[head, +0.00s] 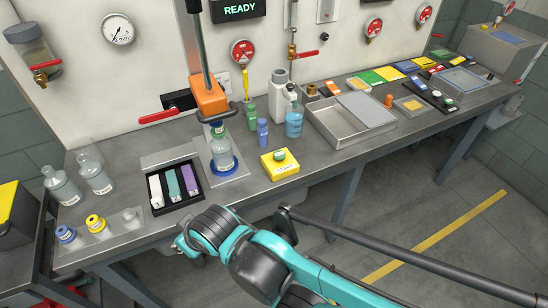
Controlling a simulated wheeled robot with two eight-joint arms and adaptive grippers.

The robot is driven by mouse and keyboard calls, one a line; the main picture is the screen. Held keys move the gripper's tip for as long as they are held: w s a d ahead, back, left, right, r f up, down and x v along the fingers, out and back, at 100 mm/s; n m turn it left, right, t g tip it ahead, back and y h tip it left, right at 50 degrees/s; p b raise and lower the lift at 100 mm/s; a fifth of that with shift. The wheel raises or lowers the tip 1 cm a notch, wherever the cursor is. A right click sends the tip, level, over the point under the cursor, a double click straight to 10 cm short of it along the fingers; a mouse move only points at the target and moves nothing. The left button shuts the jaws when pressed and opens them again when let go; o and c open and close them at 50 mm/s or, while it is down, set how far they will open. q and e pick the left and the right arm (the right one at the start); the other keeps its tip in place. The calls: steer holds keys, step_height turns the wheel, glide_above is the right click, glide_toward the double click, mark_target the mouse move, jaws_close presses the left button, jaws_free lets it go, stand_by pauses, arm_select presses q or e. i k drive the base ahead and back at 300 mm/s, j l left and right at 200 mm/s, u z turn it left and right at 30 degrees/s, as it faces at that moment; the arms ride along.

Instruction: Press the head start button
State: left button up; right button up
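A yellow box with a green round button (280,155) on top stands at the front of the grey bench; I take this as the start button. An orange head (209,98) hangs on a grey column above a clear bottle (222,153) with a green cap. The bottle stands in a blue ring on a metal plate. A teal and black arm of mine reaches in from the lower right, in front of the bench edge, below and left of the button and apart from it. I make out no gripper fingers on it. My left gripper is not in view.
A black tray (153,209) with white, teal and purple items sits left of the box. A blue bottle (294,123) and small bottles stand behind it. A metal tray (312,127) lies to the right. A READY display (238,8) is on the wall.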

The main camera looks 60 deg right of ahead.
mark_target(279, 155)
steer(key=z, duration=1.95)
